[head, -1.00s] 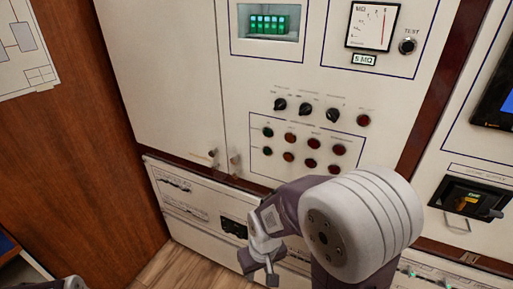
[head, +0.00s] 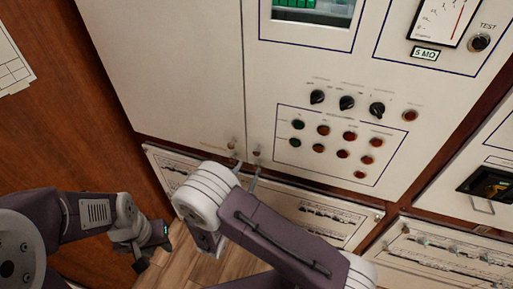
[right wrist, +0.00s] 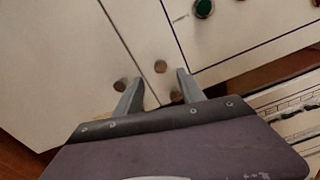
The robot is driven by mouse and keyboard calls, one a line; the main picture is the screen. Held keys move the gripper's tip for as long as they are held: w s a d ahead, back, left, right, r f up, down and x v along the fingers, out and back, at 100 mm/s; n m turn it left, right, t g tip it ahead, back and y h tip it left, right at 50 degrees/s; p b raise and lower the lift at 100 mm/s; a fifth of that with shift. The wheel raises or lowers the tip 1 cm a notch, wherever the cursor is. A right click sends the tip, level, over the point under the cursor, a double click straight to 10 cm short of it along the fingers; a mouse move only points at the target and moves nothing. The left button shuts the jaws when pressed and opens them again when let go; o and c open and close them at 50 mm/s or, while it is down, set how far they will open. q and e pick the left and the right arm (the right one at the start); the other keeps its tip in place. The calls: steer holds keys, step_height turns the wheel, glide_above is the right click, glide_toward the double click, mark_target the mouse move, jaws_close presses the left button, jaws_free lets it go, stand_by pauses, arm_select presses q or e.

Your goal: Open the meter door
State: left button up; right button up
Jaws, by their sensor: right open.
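The meter door (head: 225,75) is the large white panel with the dial meter (head: 443,20), a display window and rows of knobs and lamps. It looks shut, with a thin seam along its left edge. Its small round knob (head: 257,153) sits low beside the seam and also shows in the right wrist view (right wrist: 160,67). My right gripper (right wrist: 159,74) is open, its fingertips on either side of this knob; contact cannot be told. It also shows in the head view (head: 247,168). My left gripper (head: 150,256) hangs low at the left, its jaws unclear.
A plain white door (head: 160,70) adjoins on the left, with its own knob (head: 233,144) close to the seam, also in the right wrist view (right wrist: 120,85). Low drawer-like panels (head: 325,215) run beneath. A brown wood wall (head: 60,140) stands at the left.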

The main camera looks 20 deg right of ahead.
mark_target(256, 153)
steer(key=p+x, duration=0.2)
steer(key=x, duration=0.7)
steer(key=shift+w+d, duration=0.1)
steer(key=shift+d, duration=0.05)
jaws_close()
stand_by(1.1)
